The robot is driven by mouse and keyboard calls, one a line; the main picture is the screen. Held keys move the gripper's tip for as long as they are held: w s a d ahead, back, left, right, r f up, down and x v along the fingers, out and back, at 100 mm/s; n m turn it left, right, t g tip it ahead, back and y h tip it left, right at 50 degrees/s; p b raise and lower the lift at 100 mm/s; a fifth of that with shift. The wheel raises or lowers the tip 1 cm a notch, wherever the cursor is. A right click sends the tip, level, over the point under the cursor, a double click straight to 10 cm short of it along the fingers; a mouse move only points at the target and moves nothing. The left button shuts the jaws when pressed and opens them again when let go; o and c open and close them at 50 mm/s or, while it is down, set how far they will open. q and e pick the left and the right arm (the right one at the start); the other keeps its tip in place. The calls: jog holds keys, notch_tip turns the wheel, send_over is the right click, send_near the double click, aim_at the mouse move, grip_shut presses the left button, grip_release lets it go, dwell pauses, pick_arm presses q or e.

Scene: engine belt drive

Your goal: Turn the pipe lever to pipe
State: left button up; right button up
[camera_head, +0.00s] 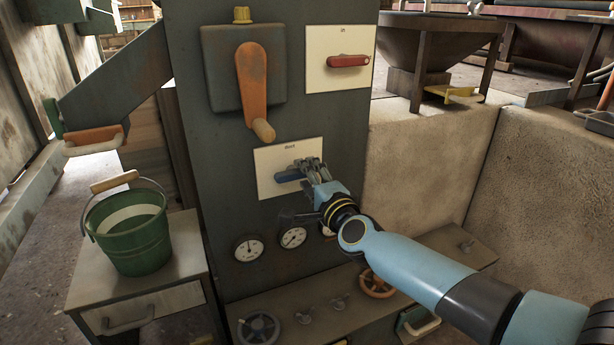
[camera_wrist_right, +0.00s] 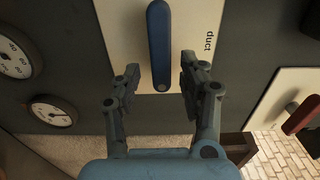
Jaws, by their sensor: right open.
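A blue lever (camera_head: 289,175) sits on a white plate (camera_head: 267,160) on the dark cabinet front. The plate's label reads "duct" in the wrist view, where the blue lever (camera_wrist_right: 159,45) stands upright in the picture. My right gripper (camera_head: 308,168) is at the right end of the lever in the head view and hides part of it. In the wrist view the right gripper (camera_wrist_right: 160,68) is open, with one finger on each side of the lever's near end. Gaps show between both fingers and the lever. My left gripper is not in view.
A red lever (camera_head: 348,61) on another white plate is above right. An orange crank arm (camera_head: 252,80) with a wooden handle hangs above left. Gauges (camera_head: 248,248) and handwheels (camera_head: 376,284) are below. A green bucket (camera_head: 130,230) stands on a side cabinet at left.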

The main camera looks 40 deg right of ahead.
jog(key=v, duration=1.1)
jog(key=shift+s, duration=0.2)
jog(key=shift+a+f, duration=0.1)
jog(key=shift+f, duration=0.05)
